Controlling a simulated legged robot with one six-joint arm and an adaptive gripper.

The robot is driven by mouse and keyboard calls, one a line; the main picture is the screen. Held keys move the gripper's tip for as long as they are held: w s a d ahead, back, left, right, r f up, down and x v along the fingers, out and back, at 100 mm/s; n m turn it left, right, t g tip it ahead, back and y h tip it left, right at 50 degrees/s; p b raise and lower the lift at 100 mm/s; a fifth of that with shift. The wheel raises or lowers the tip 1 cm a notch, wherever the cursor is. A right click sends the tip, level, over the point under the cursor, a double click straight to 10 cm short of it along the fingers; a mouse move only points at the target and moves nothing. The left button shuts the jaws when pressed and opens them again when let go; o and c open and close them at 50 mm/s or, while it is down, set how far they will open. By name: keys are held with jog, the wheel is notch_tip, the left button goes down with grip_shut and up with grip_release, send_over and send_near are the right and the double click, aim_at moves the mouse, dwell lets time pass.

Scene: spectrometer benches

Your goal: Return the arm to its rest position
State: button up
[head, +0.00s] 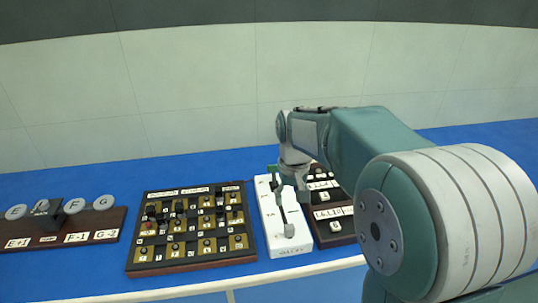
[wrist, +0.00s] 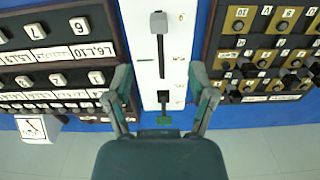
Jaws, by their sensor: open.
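My arm reaches from the right of the head view over the bench. My gripper (head: 289,187) points down above the white lever panel (head: 272,232). In the wrist view, my gripper (wrist: 160,76) has its two fingers spread wide, one at each side of the white panel (wrist: 176,55). Nothing is between the fingertips. Whether the fingers touch the panel cannot be told.
A dark plug board (head: 190,262) with several knobs stands left of the panel. A button board (head: 335,222) with labels lies to the right, partly behind my arm. A knob board (head: 60,240) is at far left.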

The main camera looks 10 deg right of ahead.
jog(key=s+r+t, duration=0.2)
jog(key=s, duration=0.8)
jog(key=s+r+t, duration=0.3)
jog(key=s, duration=0.8)
jog(key=shift+r+t, duration=0.3)
jog(key=shift+r, duration=0.05)
dwell(1.6)
